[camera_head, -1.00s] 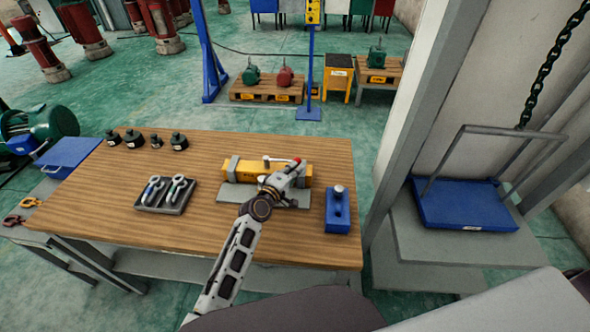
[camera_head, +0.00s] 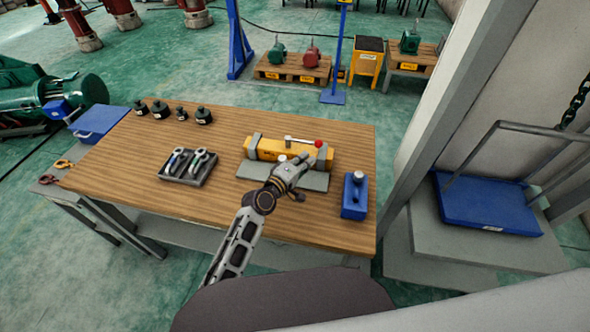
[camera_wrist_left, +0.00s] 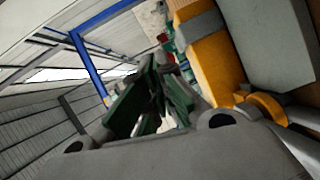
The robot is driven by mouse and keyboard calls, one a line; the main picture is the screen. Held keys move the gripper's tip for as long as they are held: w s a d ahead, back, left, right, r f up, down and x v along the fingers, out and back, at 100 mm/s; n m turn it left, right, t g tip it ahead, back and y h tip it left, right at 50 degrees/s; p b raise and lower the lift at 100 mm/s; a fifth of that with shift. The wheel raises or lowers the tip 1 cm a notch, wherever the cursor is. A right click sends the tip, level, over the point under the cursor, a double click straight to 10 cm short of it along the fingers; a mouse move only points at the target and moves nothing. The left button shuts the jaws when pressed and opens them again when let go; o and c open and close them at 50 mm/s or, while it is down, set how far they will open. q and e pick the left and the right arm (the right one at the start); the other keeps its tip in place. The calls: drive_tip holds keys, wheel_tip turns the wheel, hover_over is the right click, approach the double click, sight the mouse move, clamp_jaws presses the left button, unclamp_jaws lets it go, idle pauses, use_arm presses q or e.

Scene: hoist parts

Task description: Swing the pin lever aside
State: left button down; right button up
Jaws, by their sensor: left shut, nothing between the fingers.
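The pin lever (camera_head: 301,141) is a pale bar with a red knob (camera_head: 319,143) at its right end. It lies along the top of the yellow block (camera_head: 263,146), which has grey bands and stands by a grey plate (camera_head: 316,181) on the wooden table. My left gripper (camera_head: 303,164) is shut and empty, in front of the block and a little below the knob in the head view, apart from the knob. In the left wrist view its dark green finger pads (camera_wrist_left: 152,98) show, with the yellow block (camera_wrist_left: 208,62) to their right. My right gripper is out of view.
A blue block (camera_head: 354,196) with a pale knob stands right of the plate. A grey tray (camera_head: 187,180) with shackle-like parts lies to the left. Several black weights (camera_head: 160,109) stand at the back left. The front left of the table is clear.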

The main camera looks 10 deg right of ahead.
use_arm(q)
drive_tip(key=shift+v, duration=3)
